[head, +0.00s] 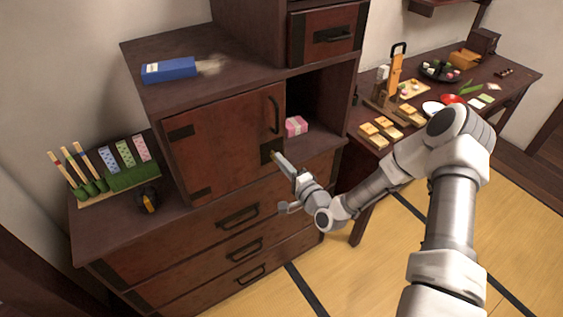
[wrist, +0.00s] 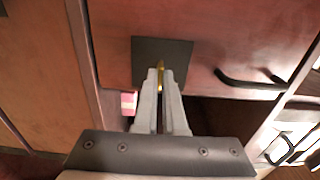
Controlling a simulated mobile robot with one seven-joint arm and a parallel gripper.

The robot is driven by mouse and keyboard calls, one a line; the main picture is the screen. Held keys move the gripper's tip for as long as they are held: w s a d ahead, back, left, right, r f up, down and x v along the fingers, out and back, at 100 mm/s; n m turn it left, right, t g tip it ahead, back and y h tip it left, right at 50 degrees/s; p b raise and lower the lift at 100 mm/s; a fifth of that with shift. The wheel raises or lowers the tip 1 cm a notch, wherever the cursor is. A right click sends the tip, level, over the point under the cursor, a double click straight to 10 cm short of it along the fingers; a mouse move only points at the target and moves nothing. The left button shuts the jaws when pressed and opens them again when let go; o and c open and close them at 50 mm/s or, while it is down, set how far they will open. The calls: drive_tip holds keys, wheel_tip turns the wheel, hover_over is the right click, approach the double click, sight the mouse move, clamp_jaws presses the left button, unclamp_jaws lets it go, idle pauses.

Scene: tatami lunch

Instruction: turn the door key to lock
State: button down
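The reddish-brown cabinet door (head: 215,140) has a curved dark handle (head: 274,114) and a dark lock plate (head: 266,146) near its right edge. The plate (wrist: 178,50) also shows in the wrist view, with a thin brass key (wrist: 160,70) standing out from it. My gripper (head: 276,157) is at the plate. In the wrist view its two pale fingers (wrist: 161,82) lie close on either side of the key and appear shut on it. The fingers hide part of the key, and its turn angle is hard to tell.
An open compartment right of the door holds a pink box (head: 295,126). A blue box (head: 169,69) lies on the cabinet top. A green stand (head: 130,178) with sticks and cards is at left. A food-laden table (head: 515,78) stands at right.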

drive_tip(key=shift+f+n+b, duration=0.1)
drive_tip(key=shift+n+b, duration=0.2)
drive_tip(key=shift+b, duration=0.05)
drive_tip(key=n+b, duration=0.9)
drive_tip(key=shift+f, duration=0.15)
drive_tip(key=n+b, duration=0.4)
drive_tip(key=b, duration=0.1)
drive_tip(key=shift+n, duration=0.3)
drive_tip(key=n+b, duration=0.3)
drive_tip(key=b, duration=0.1)
drive_tip(key=shift+n, duration=0.3)
drive_tip(key=shift+r+b, duration=0.25)
drive_tip(key=shift+b, duration=0.05)
drive_tip(key=c, duration=1)
unclamp_jaws()
drive_tip(key=shift+s, duration=0.1)
